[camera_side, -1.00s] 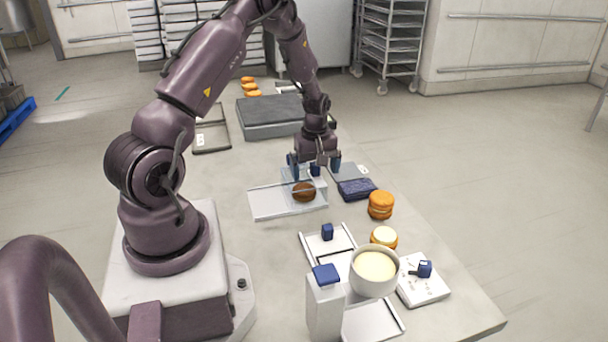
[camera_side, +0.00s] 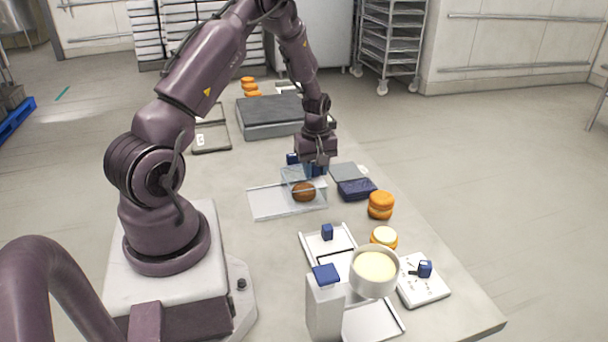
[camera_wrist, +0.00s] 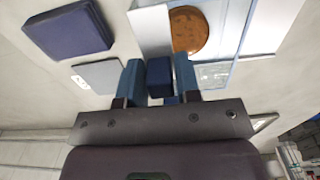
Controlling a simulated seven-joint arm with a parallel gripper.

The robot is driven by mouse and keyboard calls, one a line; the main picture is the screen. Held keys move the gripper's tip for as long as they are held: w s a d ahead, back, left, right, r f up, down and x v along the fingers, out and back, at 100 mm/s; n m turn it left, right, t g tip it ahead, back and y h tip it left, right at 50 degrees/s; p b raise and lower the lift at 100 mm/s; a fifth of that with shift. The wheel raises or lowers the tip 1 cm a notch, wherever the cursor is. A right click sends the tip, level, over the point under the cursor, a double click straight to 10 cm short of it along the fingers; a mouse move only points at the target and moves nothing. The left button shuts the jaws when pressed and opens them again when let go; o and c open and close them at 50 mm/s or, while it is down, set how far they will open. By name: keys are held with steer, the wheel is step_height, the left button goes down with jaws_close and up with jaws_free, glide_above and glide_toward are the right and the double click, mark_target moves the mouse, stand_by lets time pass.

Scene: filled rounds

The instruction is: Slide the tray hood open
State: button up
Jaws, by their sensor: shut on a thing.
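The clear hood (camera_side: 291,178) stands over part of the pale flat tray (camera_side: 262,204). A brown round (camera_side: 303,192) sits under the hood and shows in the wrist view (camera_wrist: 189,32). The tray's left part is bare. My gripper (camera_side: 314,170) is low at the hood's far side, pointing down. In the wrist view, its two blue fingers are shut on the hood's small dark blue handle (camera_wrist: 159,78). In the side view the fingers mostly hide the handle.
A dark blue pad (camera_side: 357,190) and a grey plate (camera_side: 346,172) lie just right of the hood. A dark grey box (camera_side: 270,117) lies behind. The table left of the tray is clear.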

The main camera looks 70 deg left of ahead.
steer(key=shift+s, duration=4.6)
steer(key=o, duration=1.5)
step_height(320, 180, up, 7)
